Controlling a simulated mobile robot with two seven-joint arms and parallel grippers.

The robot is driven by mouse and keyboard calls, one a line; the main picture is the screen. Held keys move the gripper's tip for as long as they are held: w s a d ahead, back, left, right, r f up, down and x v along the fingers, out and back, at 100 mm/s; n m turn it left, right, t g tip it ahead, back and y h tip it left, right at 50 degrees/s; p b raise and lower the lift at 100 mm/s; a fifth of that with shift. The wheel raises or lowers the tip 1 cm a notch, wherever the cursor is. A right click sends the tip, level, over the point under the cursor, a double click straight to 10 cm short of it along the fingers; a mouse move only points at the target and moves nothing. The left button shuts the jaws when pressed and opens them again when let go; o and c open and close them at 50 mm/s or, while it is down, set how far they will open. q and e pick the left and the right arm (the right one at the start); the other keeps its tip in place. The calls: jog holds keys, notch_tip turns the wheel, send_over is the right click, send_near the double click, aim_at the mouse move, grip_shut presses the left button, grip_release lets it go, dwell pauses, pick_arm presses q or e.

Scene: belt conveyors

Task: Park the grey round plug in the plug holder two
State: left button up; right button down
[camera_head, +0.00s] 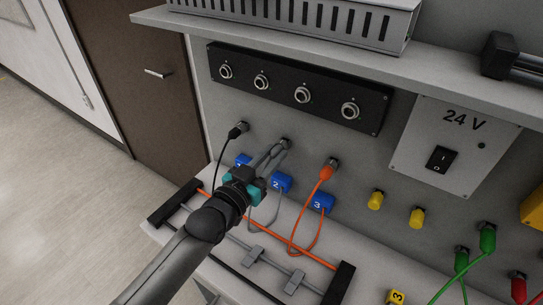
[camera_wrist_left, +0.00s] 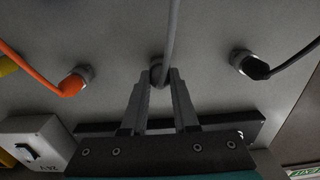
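The grey round plug (camera_wrist_left: 157,73) sits at the middle round socket of the wall panel, between the black and the orange plugs. It also shows in the head view (camera_head: 285,144). My left gripper (camera_head: 280,149) reaches up to it from below. In the left wrist view its two fingers (camera_wrist_left: 162,78) flank the plug closely and look shut on it; the exact contact is small and dark. A grey cable (camera_wrist_left: 172,35) runs from the plug. The blue block marked 2 (camera_head: 281,183), probably plug holder two, is just below the fingers, with no plug visible in it. My right gripper is not in view.
A black plug (camera_head: 236,131) and an orange plug (camera_head: 326,173) sit on either side. Blue blocks 1 (camera_head: 243,160) and 3 (camera_head: 323,203) flank block 2. Orange and grey cables hang near my wrist. A black strip (camera_head: 285,92) with metal sockets is above.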

pick_arm(q)
jog(key=o, duration=0.5)
jog(key=v, duration=1.5)
jog(key=shift+a, duration=0.1)
jog(key=shift+f, duration=0.1)
